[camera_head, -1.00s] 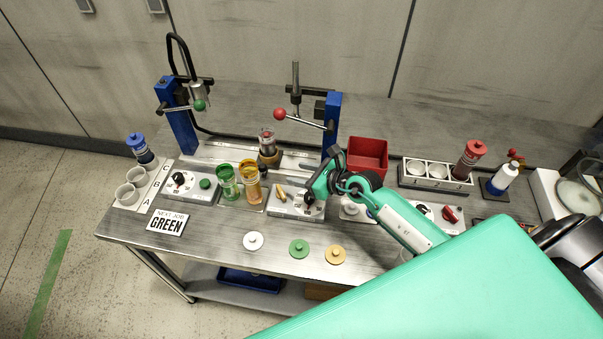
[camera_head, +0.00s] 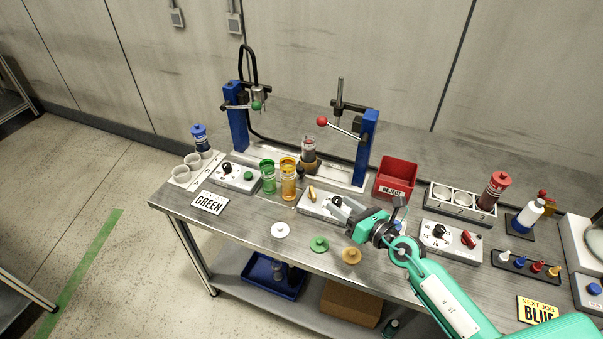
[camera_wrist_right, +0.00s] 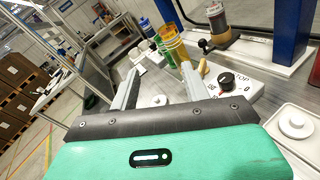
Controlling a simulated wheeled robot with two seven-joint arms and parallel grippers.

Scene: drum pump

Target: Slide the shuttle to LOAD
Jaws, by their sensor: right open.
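The clear jar with a dark red top (camera_head: 309,147) stands on a small brown-and-black carriage (camera_head: 308,167), which I take for the shuttle. The carriage sits on a pale rail plate (camera_head: 345,184) between two blue posts. The wrist view shows the jar (camera_wrist_right: 214,18) and a dark round knob (camera_wrist_right: 203,44) low beside it. I cannot read a LOAD mark. My right gripper (camera_head: 338,210) is in front of the rail, over the right part of a control box with a yellow lever (camera_head: 311,194). Its fingers (camera_wrist_right: 161,73) are apart and empty. My left gripper is out of view.
Green (camera_head: 268,177) and amber (camera_head: 288,180) cups stand left of the control box. A red-knobbed lever (camera_head: 322,122) reaches out above the rail. A red reject bin (camera_head: 396,177) is to the right. Loose discs, including a green one (camera_head: 319,243), lie along the front edge.

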